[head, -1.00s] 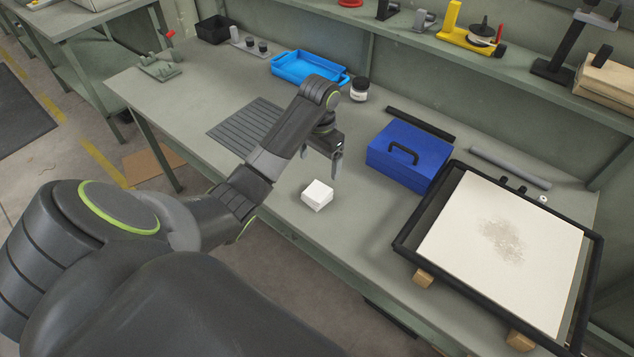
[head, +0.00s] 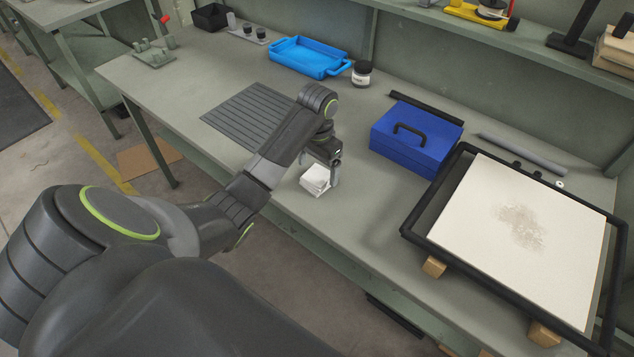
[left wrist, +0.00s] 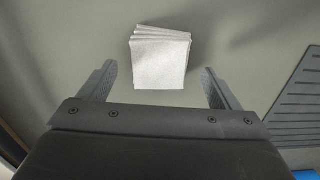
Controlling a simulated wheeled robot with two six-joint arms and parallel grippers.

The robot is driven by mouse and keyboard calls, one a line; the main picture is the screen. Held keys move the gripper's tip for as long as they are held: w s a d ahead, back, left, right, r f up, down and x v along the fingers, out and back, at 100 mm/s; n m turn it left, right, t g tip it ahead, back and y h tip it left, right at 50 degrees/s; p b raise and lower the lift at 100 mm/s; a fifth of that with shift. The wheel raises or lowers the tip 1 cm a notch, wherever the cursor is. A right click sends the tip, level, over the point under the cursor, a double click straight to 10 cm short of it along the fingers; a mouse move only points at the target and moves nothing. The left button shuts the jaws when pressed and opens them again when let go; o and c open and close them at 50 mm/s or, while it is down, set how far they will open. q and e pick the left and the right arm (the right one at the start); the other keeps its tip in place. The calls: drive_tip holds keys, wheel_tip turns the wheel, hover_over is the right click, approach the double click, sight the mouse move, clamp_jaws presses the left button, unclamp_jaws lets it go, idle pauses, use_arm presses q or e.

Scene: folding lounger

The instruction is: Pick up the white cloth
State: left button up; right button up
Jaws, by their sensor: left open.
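The white cloth (head: 315,180) is a small folded, layered block lying on the grey-green workbench near its front edge. My left gripper (head: 320,176) is directly at the cloth in the head view and hides part of it. In the left wrist view, the cloth (left wrist: 160,58) lies beyond the fingertips, roughly centred between the two open fingers (left wrist: 158,82). The fingers do not appear to touch it. My right gripper is not in either view.
A ribbed grey mat (head: 248,117) lies left of the cloth. A blue box with a handle (head: 418,138) and a black-framed tray with a pale sheet (head: 520,225) stand to the right. A blue tray (head: 309,57) and a jar (head: 362,74) are behind. Bare bench surrounds the cloth.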

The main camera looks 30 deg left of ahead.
sight(317, 175)
use_arm(q)
wheel_tip(317, 175, down, 3)
drive_tip(key=shift+s+f, duration=0.1)
drive_tip(key=shift+s, duration=0.05)
drive_tip(key=c, duration=1.1)
drive_tip(key=shift+o, duration=0.2)
drive_tip(key=shift+r, duration=0.2)
drive_tip(key=shift+r, duration=0.25)
wheel_tip(317, 175, up, 4)
drive_tip(key=shift+r+p, duration=0.25)
drive_tip(key=shift+p, duration=0.65)
wheel_tip(317, 175, up, 5)
drive_tip(key=p, duration=0.4)
drive_tip(key=shift+f+p, duration=0.1)
drive_tip(key=shift+p, duration=0.25)
